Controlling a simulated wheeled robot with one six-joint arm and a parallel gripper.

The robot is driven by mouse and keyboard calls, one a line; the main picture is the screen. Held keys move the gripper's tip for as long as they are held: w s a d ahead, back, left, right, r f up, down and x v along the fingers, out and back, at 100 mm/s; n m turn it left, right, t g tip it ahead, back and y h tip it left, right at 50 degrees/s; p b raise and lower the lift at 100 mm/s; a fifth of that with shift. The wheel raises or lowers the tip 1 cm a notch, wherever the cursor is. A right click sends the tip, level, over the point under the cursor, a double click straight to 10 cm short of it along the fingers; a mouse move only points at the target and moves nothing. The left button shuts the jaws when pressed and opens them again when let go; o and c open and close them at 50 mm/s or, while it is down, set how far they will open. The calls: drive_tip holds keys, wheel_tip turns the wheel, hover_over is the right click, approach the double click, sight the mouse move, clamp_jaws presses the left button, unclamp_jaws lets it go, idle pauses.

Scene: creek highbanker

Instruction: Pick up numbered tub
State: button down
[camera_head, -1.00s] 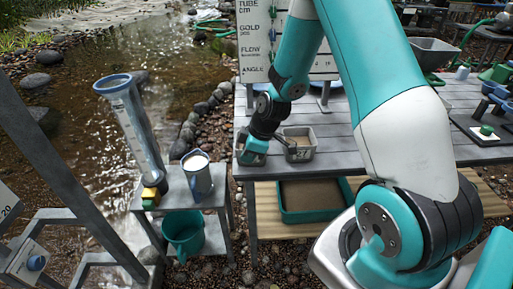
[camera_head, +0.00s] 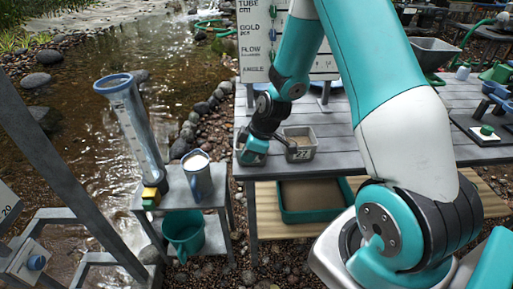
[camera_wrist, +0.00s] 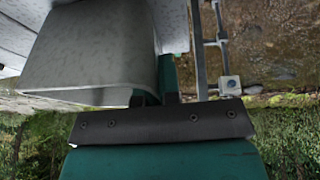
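A small grey tub (camera_head: 301,155) of brown sand stands on the grey plank table, its front marked with a two-digit number starting with 2; the second digit is blurred. My gripper (camera_head: 279,142) is low beside its left side, with a dark finger part reaching to its upper left edge. In the wrist view a large grey tub (camera_wrist: 95,75) fills the left, close to the dark fingers (camera_wrist: 157,98). The fingertips are partly hidden, so I cannot tell whether they grip its wall or only touch it.
The plank table (camera_head: 345,150) has free room right of the tub. A teal tray of sand (camera_head: 312,217) sits on the shelf below. A side stand holds a grey jug (camera_head: 198,178), a tilted clear tube (camera_head: 135,125) and a teal bucket (camera_head: 184,233).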

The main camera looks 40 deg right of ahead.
drive_tip(key=shift+r, duration=0.1)
wheel_tip(320, 180, up, 20)
drive_tip(key=p, duration=0.2)
idle(0.4)
